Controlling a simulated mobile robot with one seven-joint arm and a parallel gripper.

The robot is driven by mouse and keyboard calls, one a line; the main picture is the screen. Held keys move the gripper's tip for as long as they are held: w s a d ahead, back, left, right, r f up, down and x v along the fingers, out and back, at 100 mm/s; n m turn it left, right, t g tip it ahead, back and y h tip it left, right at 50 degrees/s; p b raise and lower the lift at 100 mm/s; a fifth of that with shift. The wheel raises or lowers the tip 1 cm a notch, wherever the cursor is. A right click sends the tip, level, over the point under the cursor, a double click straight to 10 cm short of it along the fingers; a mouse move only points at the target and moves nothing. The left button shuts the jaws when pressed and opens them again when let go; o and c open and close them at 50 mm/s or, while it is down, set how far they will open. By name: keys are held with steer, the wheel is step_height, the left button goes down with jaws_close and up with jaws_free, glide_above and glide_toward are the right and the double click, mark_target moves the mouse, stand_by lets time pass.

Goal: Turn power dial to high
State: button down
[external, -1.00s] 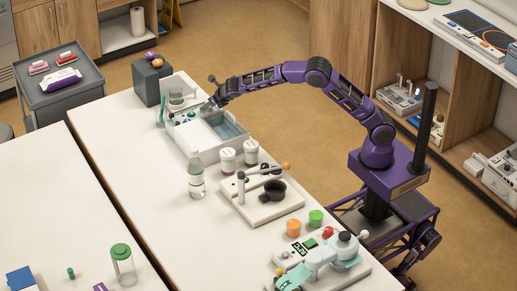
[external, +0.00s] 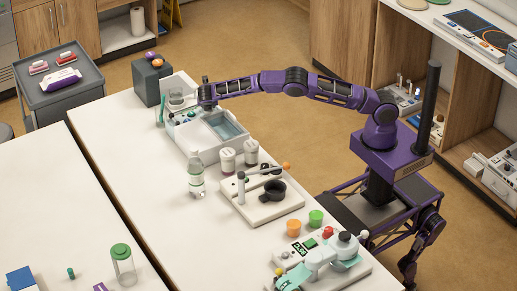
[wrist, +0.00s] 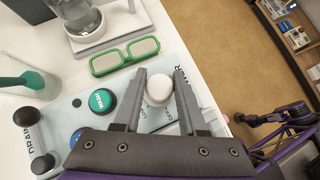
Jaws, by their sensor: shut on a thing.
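The white power dial (wrist: 158,88) is a round knob on the pale top panel of the device (wrist: 62,118), beside partly hidden lettering that seems to read POWER. My gripper (wrist: 160,76) has one finger on each side of the dial and is shut on it. The dial's setting is not readable; the small labels around it are partly covered by the fingers. In the external view my gripper (external: 207,105) points down at the far end of the device, whose long pale housing (external: 208,142) lies on the white table; the dial is hidden there.
A green button (wrist: 102,101), a black knob (wrist: 27,116) and a partly hidden blue knob share the panel. Two lidded jars (external: 228,160) and a bottle (external: 196,175) stand near the device.

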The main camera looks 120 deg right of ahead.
steer(key=shift+f+m+g+y, duration=0.1)
steer(key=shift+m+g+y, duration=0.2)
steer(key=shift+m+g, duration=0.3)
steer(key=shift+m+g+y, duration=0.3)
steer(key=shift+m, duration=0.4)
steer(key=shift+c, duration=2.3)
jaws_free()
steer(key=shift+a, duration=0.1)
steer(key=v, duration=0.6)
steer(key=shift+w+r, duration=0.1)
steer(key=shift+r, duration=0.15)
steer(key=shift+w+a+r, duration=0.2)
steer(key=shift+a+r, duration=0.15)
